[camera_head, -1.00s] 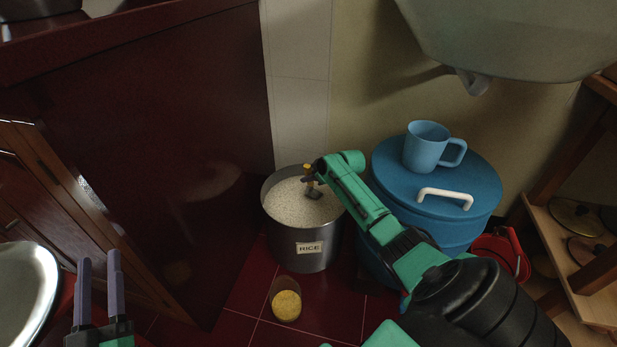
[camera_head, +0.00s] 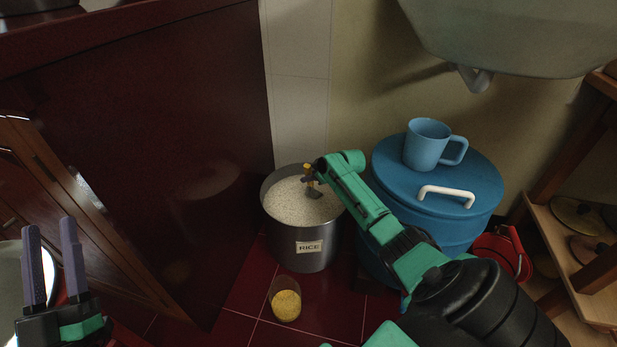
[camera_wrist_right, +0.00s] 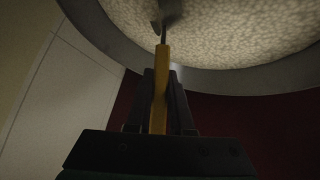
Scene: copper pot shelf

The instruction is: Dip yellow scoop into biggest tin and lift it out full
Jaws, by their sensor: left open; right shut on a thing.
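The biggest tin (camera_head: 310,262) is a grey metal pot labelled RICE, nearly full of pale grains, standing on the red floor. My right gripper (camera_head: 308,178) is over the tin's opening, shut on the yellow scoop (camera_head: 306,168). In the right wrist view the scoop's yellow handle (camera_wrist_right: 160,80) runs between the fingers, and its dark head (camera_wrist_right: 168,18) is at the grain surface. I cannot tell whether the head holds grains or how deep it sits. My left gripper (camera_head: 54,262) is open and empty at the lower left, away from the tin.
A small glass of yellow grains (camera_head: 286,303) stands on the floor in front of the tin. A blue lidded drum (camera_head: 450,225) with a blue mug (camera_head: 424,148) on top is close on the right. A dark red cabinet (camera_head: 150,150) borders the left. A basin (camera_head: 520,40) hangs above right.

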